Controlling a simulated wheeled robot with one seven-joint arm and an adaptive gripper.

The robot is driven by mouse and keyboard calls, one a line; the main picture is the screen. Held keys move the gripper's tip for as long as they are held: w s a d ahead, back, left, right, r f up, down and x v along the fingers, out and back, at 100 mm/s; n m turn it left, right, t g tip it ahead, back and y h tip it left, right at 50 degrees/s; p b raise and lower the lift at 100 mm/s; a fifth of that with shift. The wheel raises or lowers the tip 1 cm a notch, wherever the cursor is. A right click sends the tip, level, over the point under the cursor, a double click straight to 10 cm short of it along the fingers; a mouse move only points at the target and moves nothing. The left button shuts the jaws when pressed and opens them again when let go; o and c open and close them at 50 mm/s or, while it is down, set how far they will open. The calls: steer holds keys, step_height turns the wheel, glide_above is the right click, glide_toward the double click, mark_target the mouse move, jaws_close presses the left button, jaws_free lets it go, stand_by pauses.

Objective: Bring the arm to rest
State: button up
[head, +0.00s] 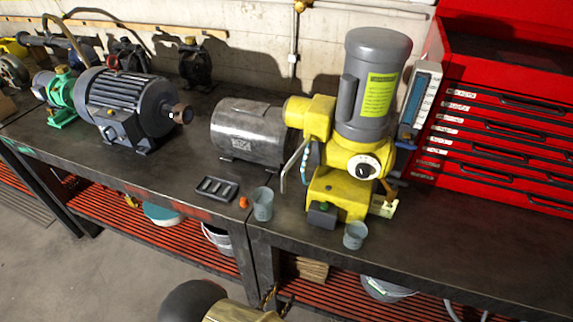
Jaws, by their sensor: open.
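My gripper is not in view, so its fingers and anything in them are hidden from me. A large dark blue-grey finned motor (125,100) stands on the left of the workbench (185,165). A plain grey cylindrical motor (245,130) stands in the middle. A yellow machine (335,190) with an upright grey motor (378,70) bearing a yellow-green label stands right of it. A small green pump (62,95) is at the far left.
A black slotted tray (216,189), a small orange piece (243,203) and two grey cups (262,204) (355,235) are near the bench's front edge. A red drawer cabinet (500,110) fills the back right. The front right benchtop is clear.

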steer(key=s+a+f+n+g+y, duration=0.2)
steer(key=s+a+f+g+y, duration=0.15)
steer(key=f, duration=0.45)
steer(key=s+a+n+g+y, duration=0.2)
steer(key=s+a+n+g, duration=0.15)
steer(key=s+a, duration=0.35)
steer(key=s+a+r+n+g+y, duration=0.1)
steer(key=a+r+n+g, duration=0.15)
steer(key=r, duration=0.55)
steer(key=s+a+r+n+g+y, duration=0.1)
steer(key=s+r+g+y, duration=0.15)
steer(key=r, duration=0.55)
steer(key=w+d+r+m+t+h, duration=0.1)
steer(key=w+d+r+t, duration=0.1)
steer(key=d+r, duration=1.5)
steer(key=w+d+r+m+t+h, duration=0.1)
steer(key=w+d+r+m+t, duration=0.1)
steer(key=d+r, duration=1.6)
steer(key=shift+w+r+t+h, duration=0.3)
steer(key=shift+w+r+t, duration=0.65)
steer(key=shift+r, duration=1.5)
steer(key=shift+s, duration=0.1)
